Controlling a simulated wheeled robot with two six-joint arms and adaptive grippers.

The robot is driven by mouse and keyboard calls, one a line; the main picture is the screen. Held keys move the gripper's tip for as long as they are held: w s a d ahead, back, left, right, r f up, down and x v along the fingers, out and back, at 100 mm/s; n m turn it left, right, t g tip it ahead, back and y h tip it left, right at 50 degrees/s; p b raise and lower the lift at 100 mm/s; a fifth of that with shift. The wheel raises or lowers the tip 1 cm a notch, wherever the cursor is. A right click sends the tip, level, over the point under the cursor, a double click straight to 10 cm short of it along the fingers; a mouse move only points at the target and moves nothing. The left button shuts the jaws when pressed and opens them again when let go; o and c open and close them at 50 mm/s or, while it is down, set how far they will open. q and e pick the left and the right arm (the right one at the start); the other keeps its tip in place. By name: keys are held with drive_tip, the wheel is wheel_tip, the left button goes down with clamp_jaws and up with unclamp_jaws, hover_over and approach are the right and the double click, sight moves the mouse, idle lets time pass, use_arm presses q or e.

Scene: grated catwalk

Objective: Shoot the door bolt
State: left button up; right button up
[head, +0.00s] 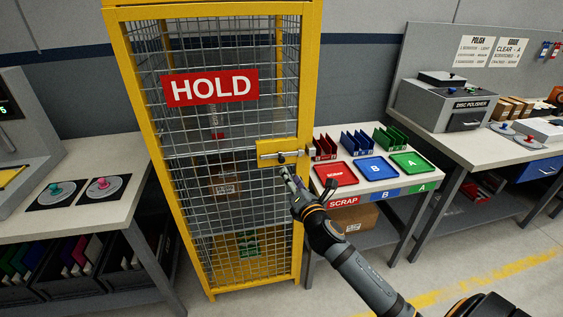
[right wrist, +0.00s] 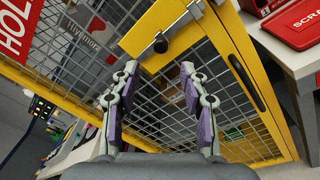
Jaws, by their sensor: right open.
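The yellow-framed mesh cage door (head: 215,155) carries a red HOLD sign (head: 209,87). The door bolt (head: 268,155) is a silver bar lying level on a yellow plate near the door's right edge, with a small dark knob. In the right wrist view the bolt's black knob (right wrist: 160,45) shows just beyond the fingertips. Whether the bar enters the frame post is too small to tell. My right gripper (head: 306,182) is just below the bolt, open and empty. In the right wrist view its two fingers (right wrist: 158,72) stand apart, clear of the knob. My left gripper is not in view.
A table (head: 396,184) with red, blue and green trays stands close at the cage's right. A bench (head: 110,210) with two discs stands at the left. A workbench (head: 470,142) with a disc polisher is farther right. Boxes sit inside the cage. Floor is free in front.

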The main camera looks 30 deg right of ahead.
sight(282, 161)
drive_tip(key=w, duration=0.3)
drive_tip(key=w+d+p, duration=0.1)
drive_tip(key=w, duration=0.3)
drive_tip(key=w+d, duration=0.1)
drive_tip(key=w, duration=0.2)
drive_tip(key=shift+w+p, duration=0.2)
drive_tip(key=shift+p, duration=0.15)
drive_tip(key=shift+f, duration=0.1)
